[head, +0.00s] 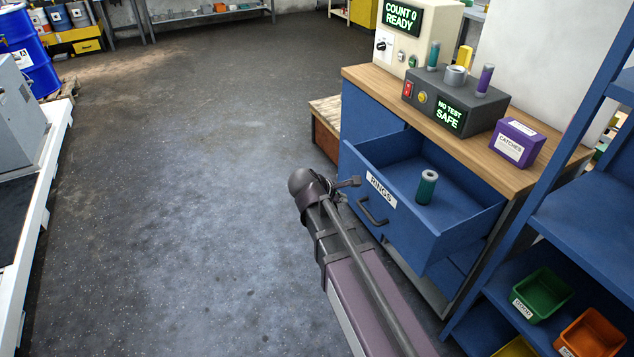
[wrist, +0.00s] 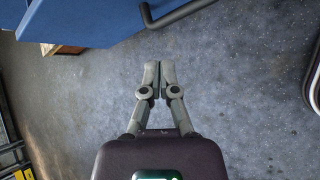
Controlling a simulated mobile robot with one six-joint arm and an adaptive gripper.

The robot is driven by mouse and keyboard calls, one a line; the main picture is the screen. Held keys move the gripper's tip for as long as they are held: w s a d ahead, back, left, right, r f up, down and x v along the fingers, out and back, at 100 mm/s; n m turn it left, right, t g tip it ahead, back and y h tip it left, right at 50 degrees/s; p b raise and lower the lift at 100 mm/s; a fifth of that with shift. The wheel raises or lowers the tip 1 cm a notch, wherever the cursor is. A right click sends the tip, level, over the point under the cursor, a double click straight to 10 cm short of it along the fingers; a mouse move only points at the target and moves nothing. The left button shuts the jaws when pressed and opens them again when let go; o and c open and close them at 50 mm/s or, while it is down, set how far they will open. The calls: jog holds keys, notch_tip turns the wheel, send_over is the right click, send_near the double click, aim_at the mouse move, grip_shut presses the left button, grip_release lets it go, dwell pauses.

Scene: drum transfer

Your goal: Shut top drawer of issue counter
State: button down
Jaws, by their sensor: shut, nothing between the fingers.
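The blue issue counter (head: 367,118) has a wooden top and stands at the right in the head view. Its top drawer (head: 410,232), labelled RINGS, is pulled out and open. A teal ring-shaped cylinder (head: 427,187) stands upright inside it. The drawer's dark bar handle (head: 372,212) is on its front; it also shows at the top of the wrist view (wrist: 180,14). My gripper (head: 352,183) is just left of the drawer front, near its left end. In the wrist view my gripper (wrist: 154,78) is shut and empty, with floor behind the fingertips and the handle apart from them.
On the counter top stand a dark tester (head: 455,98), a purple box (head: 514,143) and a cream panel (head: 420,30). Blue shelving (head: 580,205) with coloured bins stands at the right. The floor (head: 190,180) left of my arm is clear. A wooden crate (head: 325,125) is beside the counter.

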jog(key=s+d+f+m+g+y, duration=0.2)
jog(key=s+d+m, duration=0.3)
jog(key=m, duration=0.4)
jog(key=s+d+f+m+g+y, duration=0.3)
jog(key=s+d+m, duration=0.3)
jog(key=s+m, duration=0.2)
jog(key=shift+s+d+f+m+g+y, duration=0.25)
jog(key=shift+m+g+y, duration=0.25)
jog(key=shift+m+y, duration=0.35)
jog(key=shift+a, duration=0.1)
